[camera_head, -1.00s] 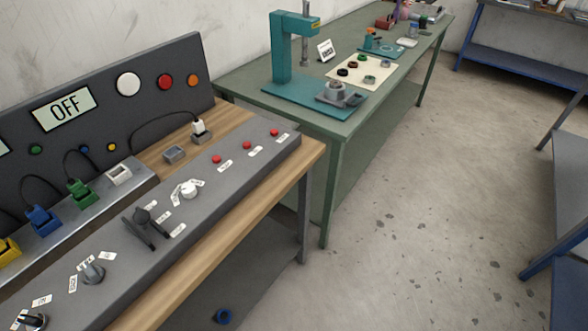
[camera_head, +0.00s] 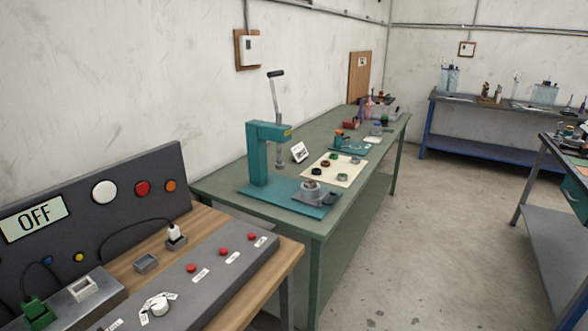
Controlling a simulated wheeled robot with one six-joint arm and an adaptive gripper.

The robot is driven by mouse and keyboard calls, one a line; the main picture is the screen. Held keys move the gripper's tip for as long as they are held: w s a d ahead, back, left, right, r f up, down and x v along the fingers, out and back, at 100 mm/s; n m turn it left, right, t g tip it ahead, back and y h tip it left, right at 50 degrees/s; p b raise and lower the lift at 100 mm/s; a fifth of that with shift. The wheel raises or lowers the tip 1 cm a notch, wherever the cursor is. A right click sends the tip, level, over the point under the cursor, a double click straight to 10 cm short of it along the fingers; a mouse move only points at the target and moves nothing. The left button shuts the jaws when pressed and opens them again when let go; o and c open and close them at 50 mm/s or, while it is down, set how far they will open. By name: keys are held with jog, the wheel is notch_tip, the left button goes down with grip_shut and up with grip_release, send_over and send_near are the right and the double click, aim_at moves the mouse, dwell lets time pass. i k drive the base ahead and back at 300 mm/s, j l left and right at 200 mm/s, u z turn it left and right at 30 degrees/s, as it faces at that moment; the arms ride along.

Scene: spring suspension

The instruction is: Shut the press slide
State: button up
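The press (camera_head: 258,152) is a teal frame on a teal base plate (camera_head: 262,197) on the green table. Its long lever (camera_head: 274,92) with a black grip stands nearly upright. A grey vertical ram (camera_head: 280,154) hangs from the press head. The slide (camera_head: 313,193), a grey block with a round fixture on top, sits at the right front of the base plate. It stands out to the right of the ram, not under it. My gripper is not in view.
A control bench with a dark panel reading OFF (camera_head: 35,217) stands at the near left. A cream mat (camera_head: 350,171) with several rings lies right of the press. A blue bench (camera_head: 470,148) stands at the back. The floor (camera_head: 420,235) right of the green table is clear.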

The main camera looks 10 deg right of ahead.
aim_at(315, 197)
jog(key=i+l, duration=0.15)
jog(key=i, duration=0.25)
jog(key=i+l, duration=0.15)
jog(key=i, duration=0.3)
jog(key=i+l, duration=0.1)
jog(key=i, duration=0.3)
